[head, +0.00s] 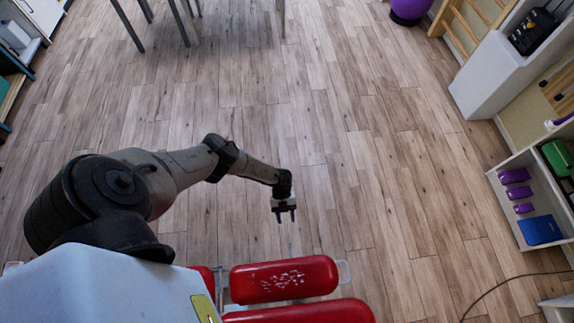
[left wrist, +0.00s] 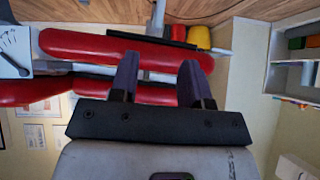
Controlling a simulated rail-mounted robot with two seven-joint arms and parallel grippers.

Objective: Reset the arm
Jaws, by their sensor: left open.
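My left arm comes in from the left in the head view and reaches out over the floor. Its left gripper (head: 285,216) points toward the bottom of the picture, with its two fingers apart and nothing between them. In the left wrist view the left gripper (left wrist: 158,80) shows two dark fingers spread wide, with red padded parts behind them. My right gripper is not in either view.
A red padded piece (head: 285,279) lies just below the gripper in the head view, apart from it. A shelf (head: 511,209) with purple items and a blue box (head: 541,230) stands at the right. The wooden floor (head: 350,130) in the middle is clear.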

